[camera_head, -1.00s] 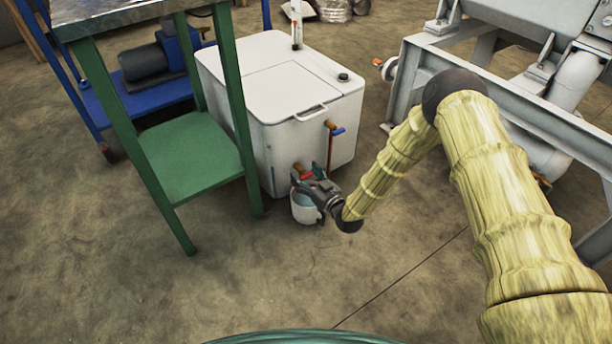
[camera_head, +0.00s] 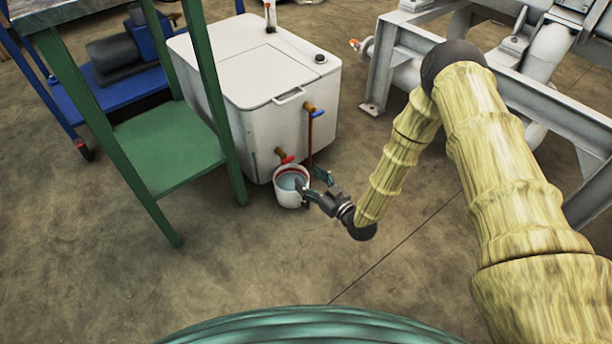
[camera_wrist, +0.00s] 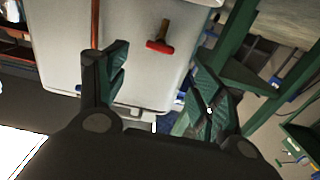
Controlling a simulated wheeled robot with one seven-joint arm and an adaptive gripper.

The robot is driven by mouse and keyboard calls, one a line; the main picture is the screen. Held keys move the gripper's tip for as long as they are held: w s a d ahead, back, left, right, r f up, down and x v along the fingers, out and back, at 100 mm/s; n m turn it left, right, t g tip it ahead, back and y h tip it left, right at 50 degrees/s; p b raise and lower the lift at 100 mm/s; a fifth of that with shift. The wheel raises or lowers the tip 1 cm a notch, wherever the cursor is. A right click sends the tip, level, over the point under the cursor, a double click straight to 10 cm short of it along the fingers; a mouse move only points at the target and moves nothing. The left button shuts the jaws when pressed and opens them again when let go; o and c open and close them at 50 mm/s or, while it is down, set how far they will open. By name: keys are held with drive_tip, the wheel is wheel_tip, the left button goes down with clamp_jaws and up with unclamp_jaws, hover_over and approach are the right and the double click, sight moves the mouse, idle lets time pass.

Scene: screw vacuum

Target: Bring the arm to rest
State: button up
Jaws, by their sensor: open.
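My gripper (camera_head: 318,184) is at the end of my yellow-sleeved arm, low in front of the white tank. It is open and empty, with its fingers apart. Its green-padded fingers (camera_wrist: 158,90) also show in the wrist view, with the tank's wall between them. One finger overlaps the rim of a white bucket (camera_head: 291,199) in the head view; I cannot tell whether they touch. The bucket stands on the floor below a red-handled tap (camera_head: 286,157) and shows bluish liquid inside. The red tap handle also shows in the wrist view (camera_wrist: 159,46).
The white tank (camera_head: 262,90) stands behind the bucket. A green table frame (camera_head: 170,145) is at the left, with a blue cart (camera_head: 125,95) behind it. A grey metal frame (camera_head: 385,80) is at the right. The floor (camera_head: 270,265) in front is clear.

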idle(0.5)
drive_tip(key=s+d+f+m+g+h+p, duration=0.1)
drive_tip(key=s+d+f+g+h+p, duration=0.15)
drive_tip(key=s, duration=0.45)
drive_tip(key=s+d+f+m+g+h+p, duration=0.1)
drive_tip(key=s+d+f+m+g+h, duration=0.15)
drive_tip(key=s, duration=0.55)
drive_tip(key=s+d+f+m+g+h+p, duration=0.1)
drive_tip(key=s+d+f+g+h+p, duration=0.15)
drive_tip(key=s, duration=0.45)
drive_tip(key=s+d+r+m+g+h+p, duration=0.1)
drive_tip(key=s+d+r+g, duration=0.15)
drive_tip(key=s, duration=0.45)
drive_tip(key=s+d+r+m+g+h+p, duration=0.1)
drive_tip(key=s+d+r+g, duration=0.15)
drive_tip(key=s, duration=0.45)
drive_tip(key=s+d+r+m+g+h+p, duration=0.1)
drive_tip(key=s+d+g, duration=0.1)
drive_tip(key=s+d, duration=0.35)
wheel_tip(320, 180, up, 38)
drive_tip(key=a+p, duration=0.2)
drive_tip(key=p, duration=3.5)
drive_tip(key=shift+s+f+p, duration=0.15)
drive_tip(key=shift+s+p, duration=0.2)
drive_tip(key=shift+s, duration=0.05)
drive_tip(key=shift+c, duration=0.4)
